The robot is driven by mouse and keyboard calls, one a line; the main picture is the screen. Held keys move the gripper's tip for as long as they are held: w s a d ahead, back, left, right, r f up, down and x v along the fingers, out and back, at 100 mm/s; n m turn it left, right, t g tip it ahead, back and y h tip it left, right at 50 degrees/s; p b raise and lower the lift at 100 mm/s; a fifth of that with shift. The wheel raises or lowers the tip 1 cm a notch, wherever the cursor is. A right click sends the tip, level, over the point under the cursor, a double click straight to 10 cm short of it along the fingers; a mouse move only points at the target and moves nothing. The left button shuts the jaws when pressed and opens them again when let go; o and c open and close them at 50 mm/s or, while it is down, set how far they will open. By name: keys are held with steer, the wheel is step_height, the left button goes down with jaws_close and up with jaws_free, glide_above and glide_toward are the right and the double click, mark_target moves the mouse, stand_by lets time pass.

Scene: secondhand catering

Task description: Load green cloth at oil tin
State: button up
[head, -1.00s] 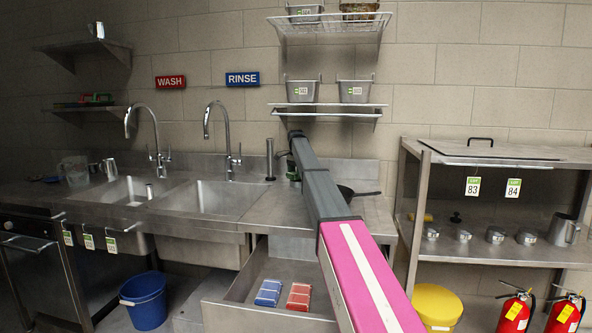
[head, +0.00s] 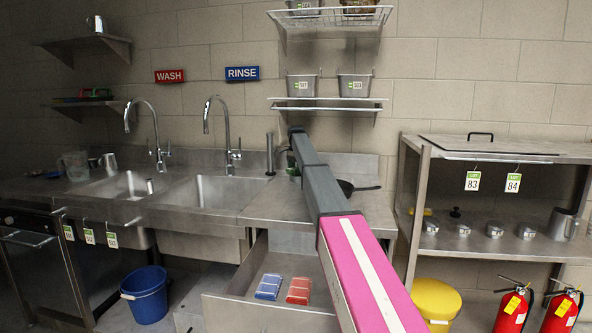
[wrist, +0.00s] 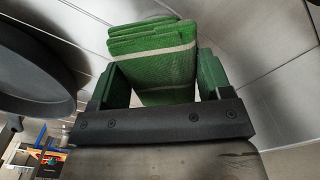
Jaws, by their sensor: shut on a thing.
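A folded green cloth (wrist: 152,42) with a pale stripe shows in the wrist view. My gripper (wrist: 160,78) is shut on it, with one finger on each side. The cloth's upper folds stick out beyond the fingers. In the head view my arm reaches over the steel counter to the right of the sinks. It hides most of my gripper and the cloth there. I cannot make out an oil tin in either view.
A dark pan (wrist: 30,65) is close on the left in the wrist view; it also shows on the counter (head: 345,187). An open drawer (head: 235,312) below holds blue packs (head: 269,287) and red packs (head: 299,290). A wall shelf (head: 330,109) with grey tubs hangs above.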

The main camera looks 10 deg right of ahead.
steer(key=shift+f, duration=0.4)
stand_by(0.8)
steer(key=shift+r, duration=3.55)
